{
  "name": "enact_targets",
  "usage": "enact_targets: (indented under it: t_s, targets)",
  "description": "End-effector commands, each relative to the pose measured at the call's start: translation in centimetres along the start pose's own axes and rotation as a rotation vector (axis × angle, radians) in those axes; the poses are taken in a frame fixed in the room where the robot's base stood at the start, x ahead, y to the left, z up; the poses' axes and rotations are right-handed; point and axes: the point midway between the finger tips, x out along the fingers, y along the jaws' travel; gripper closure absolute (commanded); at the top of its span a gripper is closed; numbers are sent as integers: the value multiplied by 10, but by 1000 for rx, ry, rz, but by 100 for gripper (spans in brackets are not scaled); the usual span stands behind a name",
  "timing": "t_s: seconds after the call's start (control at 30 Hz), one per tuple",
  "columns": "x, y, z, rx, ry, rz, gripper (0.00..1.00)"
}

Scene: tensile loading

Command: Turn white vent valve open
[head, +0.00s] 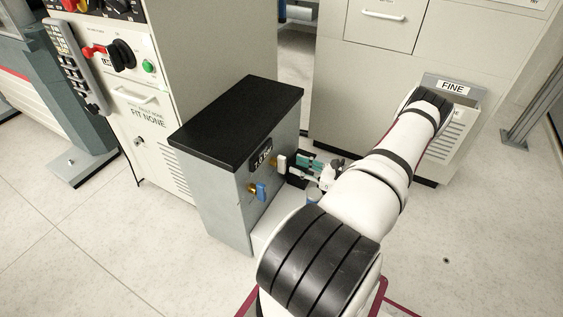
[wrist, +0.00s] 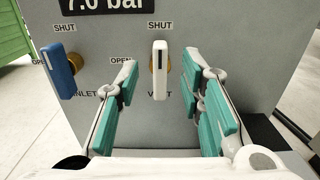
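The white vent valve (wrist: 160,82) is a lever on a brass stem on the front of a grey cabinet. It stands upright below a SHUT label, with an OPEN label to its left and the partly covered VENT label below. In the head view the white lever (head: 282,162) shows beside my gripper (head: 308,167). In the wrist view my gripper (wrist: 160,68) has its teal-padded fingers spread wide, one on each side of the white lever. Clear gaps show on both sides, and nothing is held.
A blue inlet valve (wrist: 61,70) is left of the white one, close to my left finger. The grey cabinet (head: 222,195) has a black top and a 7.0 bar display (wrist: 103,6). A beige cabinet marked FINE (head: 345,105) stands behind. Open floor lies at right.

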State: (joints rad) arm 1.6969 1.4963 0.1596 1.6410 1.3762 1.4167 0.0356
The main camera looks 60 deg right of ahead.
Motion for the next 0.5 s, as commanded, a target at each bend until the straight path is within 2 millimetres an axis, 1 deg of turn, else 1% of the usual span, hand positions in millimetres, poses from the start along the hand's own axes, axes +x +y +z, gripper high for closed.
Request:
enact_targets:
  t_s: [0.03, 0.2, 0.33, 0.5]
  targets:
    - [11, 1, -1, 0, 1, 4, 65]
    - [42, 1, -1, -1, 1, 3, 65]
    - [58, 1, -1, -1, 1, 3, 65]
    - [69, 1, -1, -1, 1, 2, 65]
